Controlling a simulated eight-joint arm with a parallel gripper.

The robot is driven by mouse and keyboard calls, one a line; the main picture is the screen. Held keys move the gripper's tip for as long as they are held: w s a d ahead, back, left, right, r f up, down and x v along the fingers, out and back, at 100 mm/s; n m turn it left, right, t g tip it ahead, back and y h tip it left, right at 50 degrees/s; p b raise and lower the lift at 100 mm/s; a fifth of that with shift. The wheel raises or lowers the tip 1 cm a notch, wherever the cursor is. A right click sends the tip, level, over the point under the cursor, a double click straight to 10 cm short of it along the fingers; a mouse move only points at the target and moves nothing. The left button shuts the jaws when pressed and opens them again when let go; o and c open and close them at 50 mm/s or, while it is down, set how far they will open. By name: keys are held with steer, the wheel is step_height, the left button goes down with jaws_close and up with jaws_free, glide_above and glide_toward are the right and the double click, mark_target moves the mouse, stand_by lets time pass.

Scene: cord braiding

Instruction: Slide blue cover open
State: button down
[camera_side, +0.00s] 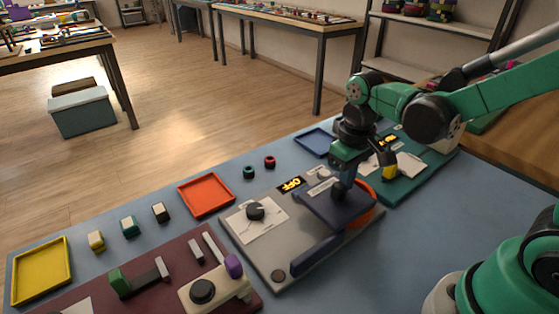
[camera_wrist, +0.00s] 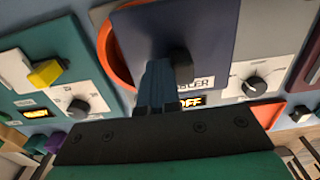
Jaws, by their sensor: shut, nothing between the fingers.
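The blue cover (camera_side: 318,203) is a flat dark blue plate on the grey panel (camera_side: 262,262). It lies partly over an orange round rim (camera_side: 366,207), which shows past its right edge. In the wrist view the cover (camera_wrist: 212,30) fills the upper middle, with the orange rim (camera_wrist: 106,58) at its left. A black knob (camera_wrist: 181,64) stands on the cover. My gripper (camera_wrist: 155,72) is shut and empty, its fingers beside the knob. In the side view my gripper (camera_side: 345,180) is low over the cover; I cannot tell whether it touches the knob.
A dark blue raised bar (camera_side: 318,252) and a black dial (camera_side: 256,211) are on the grey panel. A lit OFF sign (camera_side: 291,184) is behind the cover. A teal panel (camera_side: 415,178) adjoins on the right, a maroon panel (camera_side: 90,290) lies left. An orange tray (camera_side: 206,194) sits behind.

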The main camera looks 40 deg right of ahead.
mark_target(322, 207)
steer(key=shift+a, duration=3.5)
steer(key=shift+d, duration=0.15)
steer(key=shift+d, duration=0.5)
step_height(322, 207, up, 11)
steer(key=d+f+t, duration=0.1)
steer(key=t, duration=0.1)
steer(key=s+d+f+t, duration=0.1)
steer(key=d+t, duration=0.1)
steer(key=d+f+t, duration=0.1)
steer(key=f+t, duration=0.1)
steer(key=t, duration=0.1)
steer(key=shift+s+d+f, duration=0.1)
steer(key=shift+s+d, duration=0.05)
steer(key=shift+d, duration=0.2)
